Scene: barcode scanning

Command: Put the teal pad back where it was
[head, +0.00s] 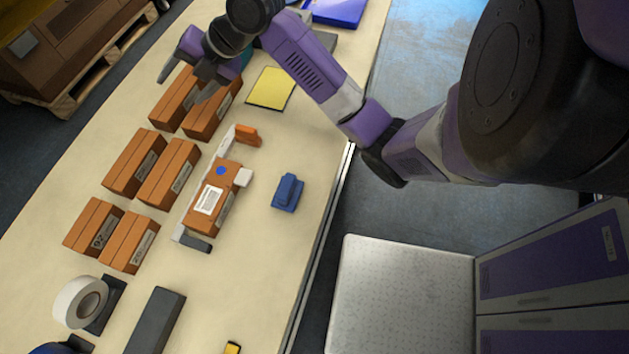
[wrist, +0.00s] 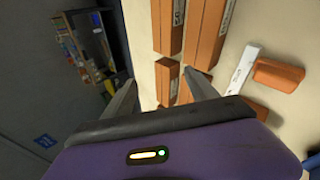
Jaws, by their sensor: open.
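My gripper (head: 185,86) is open and empty at the far left of the table, above the pair of brown boxes (head: 213,112) at the far end of the rows. In the wrist view its two fingers (wrist: 160,78) stand wide apart, with floor, table edge and boxes beyond them. A small teal patch (head: 246,56) shows right beside my wrist in the head view. Most of it is hidden behind my arm, and I cannot tell if it is the teal pad. No teal pad shows in the wrist view.
A yellow pad (head: 270,88) lies right of the far boxes. A labelled brown box (head: 209,203) with a blue dot sits in a white holder. A blue stamp-like block (head: 289,191), a dark grey bar (head: 156,321) and a tape roll (head: 79,302) stand nearer. The table around the blue block is clear.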

